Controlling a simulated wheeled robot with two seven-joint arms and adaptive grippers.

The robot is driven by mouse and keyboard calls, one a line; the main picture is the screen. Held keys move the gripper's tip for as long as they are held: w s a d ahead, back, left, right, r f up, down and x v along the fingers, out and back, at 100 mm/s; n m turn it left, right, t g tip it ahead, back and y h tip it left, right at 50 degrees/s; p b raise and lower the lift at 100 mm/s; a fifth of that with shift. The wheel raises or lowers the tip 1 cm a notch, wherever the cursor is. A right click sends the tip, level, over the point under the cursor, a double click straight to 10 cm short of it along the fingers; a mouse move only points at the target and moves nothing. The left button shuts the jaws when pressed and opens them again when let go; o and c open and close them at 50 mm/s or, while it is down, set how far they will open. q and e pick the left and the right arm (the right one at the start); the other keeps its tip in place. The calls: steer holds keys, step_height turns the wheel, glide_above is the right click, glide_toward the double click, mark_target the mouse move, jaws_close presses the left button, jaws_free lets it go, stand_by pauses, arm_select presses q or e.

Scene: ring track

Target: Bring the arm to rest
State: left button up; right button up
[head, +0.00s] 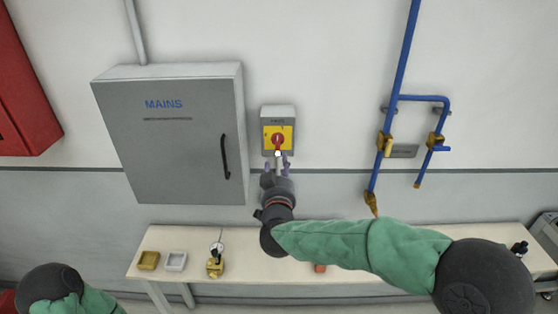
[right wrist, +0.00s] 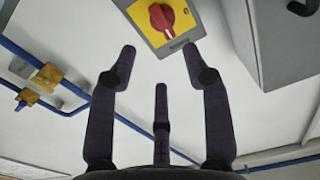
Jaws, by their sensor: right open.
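My right gripper (head: 277,163) is in front of the wall, just below a grey switch box (head: 278,113) with a yellow plate and a red rotary knob (head: 278,139). In the right wrist view the gripper (right wrist: 158,62) has its fingers spread, with nothing between them. The red knob (right wrist: 162,18) on its yellow plate lies beyond the fingertips there, and no finger is seen touching it. My right arm in a green sleeve reaches in from the lower right. Only a part of my left arm shows at the lower left; its gripper is outside the picture.
A grey MAINS cabinet (head: 180,135) stands left of the switch, with a red box (head: 22,90) further left. Blue pipes (head: 402,75) with brass valves are at right.

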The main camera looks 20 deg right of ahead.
steer(key=shift+s+a, duration=0.1)
steer(key=shift+s, duration=0.25)
steer(key=s+a+f+n+g+y+b, duration=0.1)
steer(key=s+f+g+y+b, duration=0.15)
steer(key=f, duration=1.05)
steer(key=s+a+f+n+g+y+b, duration=0.1)
steer(key=f+g, duration=0.2)
steer(key=f, duration=0.9)
steer(key=s+a+f+g+y+b, duration=0.2)
steer(key=f, duration=1.1)
steer(key=s+a+f+g+y+b, duration=0.1)
steer(key=s+f+g, duration=0.3)
steer(key=s+f, duration=0.7)
steer(key=s+a+f+m+g+y+b, duration=0.1)
steer(key=s+f+g, duration=0.4)
steer(key=s+f, duration=0.7)
steer(key=shift+s+a+y+b, duration=0.75)
steer(key=shift+s+a+b, duration=0.05)
steer(key=shift+s+b, duration=0.2)
steer(key=shift+g, duration=0.25)
